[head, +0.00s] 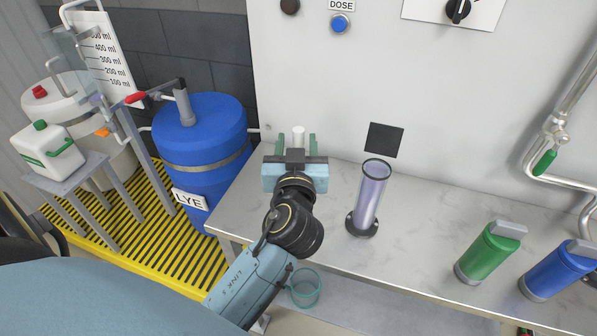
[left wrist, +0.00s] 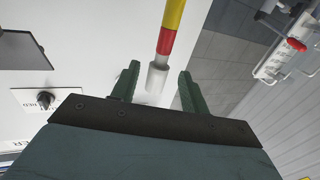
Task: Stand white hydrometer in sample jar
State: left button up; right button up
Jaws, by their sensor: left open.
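The sample jar (head: 371,194) is a tall clear cylinder with a purple tint and a dark round base. It stands upright on the bench, right of my left gripper. My left gripper (head: 297,140) is open over the left back part of the bench. The white hydrometer (head: 298,132) shows its white end between the fingers. In the left wrist view the hydrometer (left wrist: 165,45) has yellow and red bands and a white end. There it lies between the open fingers of my left gripper (left wrist: 157,85), with gaps on both sides. Its far end is out of that view.
A green bottle (head: 486,254) and a blue bottle (head: 556,272) stand on the right of the bench (head: 420,235). A metal pipe (head: 552,130) runs down the wall at right. The blue lye drum (head: 200,140) stands left of the bench. Bench between jar and bottles is clear.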

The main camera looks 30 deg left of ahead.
pick_arm(q)
jog(key=x, duration=0.4)
jog(key=shift+w+d+p, duration=0.1)
jog(key=shift+w+p, duration=0.05)
jog(key=shift+p, duration=0.25)
grip_shut()
